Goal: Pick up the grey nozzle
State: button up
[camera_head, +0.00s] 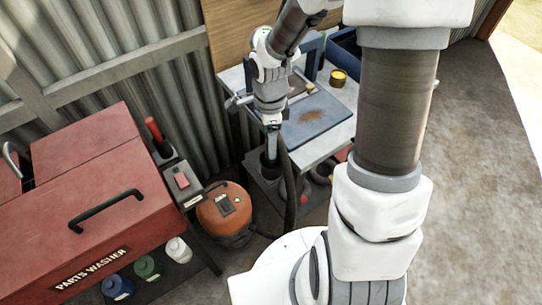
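My gripper (272,122) points down in front of the workbench, above a dark upright holder (269,166). Its fingertips are small in this view, and I cannot tell whether they are open or shut. A black hose (289,185) rises from the floor and bends over close beside my fingertips. I cannot make out a grey nozzle clearly; the hose's upper end is partly hidden by my gripper. I cannot tell whether the gripper touches the hose.
The workbench (338,132) carries a blue-grey mat and a yellow tin (338,78). An orange vacuum (228,215) stands on the floor. A red parts washer (95,215) fills the left, with several bottles below. Bare floor (470,190) lies right.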

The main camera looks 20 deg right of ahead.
jog(key=f, duration=0.5)
jog(key=shift+w+d, duration=0.2)
grip_shut()
